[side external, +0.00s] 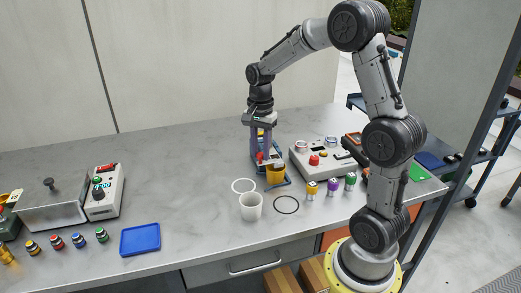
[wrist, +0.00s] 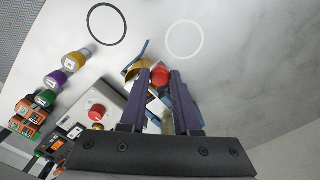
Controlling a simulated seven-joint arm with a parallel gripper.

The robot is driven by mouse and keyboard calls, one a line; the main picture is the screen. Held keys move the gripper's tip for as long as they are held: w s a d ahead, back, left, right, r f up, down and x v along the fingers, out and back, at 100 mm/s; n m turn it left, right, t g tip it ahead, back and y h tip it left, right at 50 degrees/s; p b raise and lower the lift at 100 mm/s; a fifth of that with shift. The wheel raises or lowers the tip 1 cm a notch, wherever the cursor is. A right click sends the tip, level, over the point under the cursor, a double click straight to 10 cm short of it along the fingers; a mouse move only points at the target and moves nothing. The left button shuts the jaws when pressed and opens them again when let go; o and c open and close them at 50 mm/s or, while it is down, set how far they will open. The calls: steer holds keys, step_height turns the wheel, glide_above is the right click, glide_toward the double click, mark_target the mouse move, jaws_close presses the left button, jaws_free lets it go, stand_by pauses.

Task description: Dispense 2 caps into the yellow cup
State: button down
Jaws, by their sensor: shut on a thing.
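The yellow cup (side external: 276,176) stands at the blue dispenser (side external: 287,182), right under my gripper (side external: 268,158). In the wrist view the yellow cup (wrist: 131,72) is partly covered by my left finger. My gripper (wrist: 165,78) is shut on a red part of the dispenser (wrist: 160,77), which shows between the fingertips. The fingers hide much of the dispenser, with blue showing beside the right finger. I cannot see any caps clearly, nor the inside of the yellow cup.
A blue tray (side external: 140,239) lies left; the mid-left counter is clear.

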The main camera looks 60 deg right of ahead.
stand_by(0.3)
steer(key=w+d, duration=0.4)
steer(key=shift+w+d, duration=0.3)
steer(key=shift+w, duration=0.05)
steer(key=shift+r, duration=0.1)
steer(key=c, duration=0.6)
jaws_free()
steer(key=shift+c, duration=0.2)
step_height(320, 180, up, 14)
